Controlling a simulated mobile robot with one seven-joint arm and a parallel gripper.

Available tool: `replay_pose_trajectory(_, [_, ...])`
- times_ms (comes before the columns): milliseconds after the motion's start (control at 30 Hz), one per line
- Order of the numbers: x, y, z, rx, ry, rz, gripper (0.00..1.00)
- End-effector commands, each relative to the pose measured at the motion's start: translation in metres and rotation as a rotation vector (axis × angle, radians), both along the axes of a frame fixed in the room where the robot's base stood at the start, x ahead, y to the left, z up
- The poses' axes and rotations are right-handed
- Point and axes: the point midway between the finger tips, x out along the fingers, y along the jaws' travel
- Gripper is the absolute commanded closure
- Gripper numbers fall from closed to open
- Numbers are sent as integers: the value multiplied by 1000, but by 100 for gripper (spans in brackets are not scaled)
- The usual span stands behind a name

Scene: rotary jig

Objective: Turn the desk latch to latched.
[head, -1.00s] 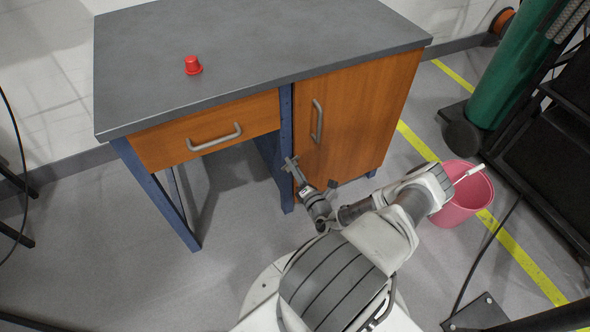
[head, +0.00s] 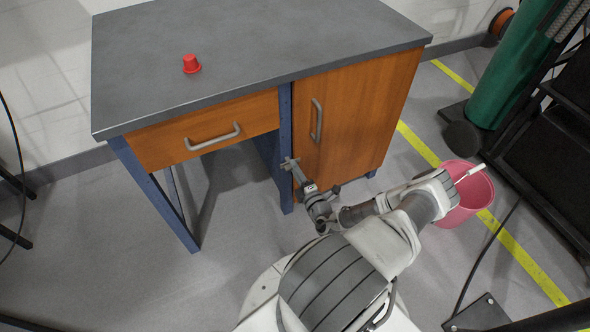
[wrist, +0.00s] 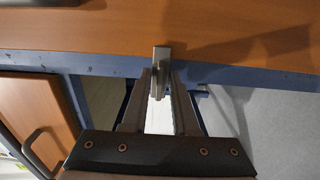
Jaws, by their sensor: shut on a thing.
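The desk latch (wrist: 161,57) is a small grey metal piece on the desk, in front of the blue frame post and beside the orange wooden door. In the head view the latch (head: 289,163) shows at the edge between the blue post and the door. My gripper (wrist: 158,85) has its two fingers closed on the latch's near end. In the head view my gripper (head: 296,174) reaches up to the latch from below right and covers part of it. The latch's exact turn angle is hard to tell.
The desk (head: 250,40) has a grey top with a red cup-shaped thing (head: 191,64) on it. A drawer (head: 205,128) is left of the post, and a door (head: 350,115) is right. A pink bucket (head: 462,205) stands on the floor right of my arm.

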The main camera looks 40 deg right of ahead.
Motion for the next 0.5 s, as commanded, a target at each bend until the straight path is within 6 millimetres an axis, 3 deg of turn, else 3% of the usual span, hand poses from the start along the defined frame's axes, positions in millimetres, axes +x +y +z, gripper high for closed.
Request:
replay_pose_trajectory(400, [1, 1, 0, 10, -2, 2, 100])
replay_pose_trajectory(433, [1, 1, 0, 10, -2, 2, 69])
replay_pose_trajectory(500, [1, 1, 0, 10, -2, 2, 60])
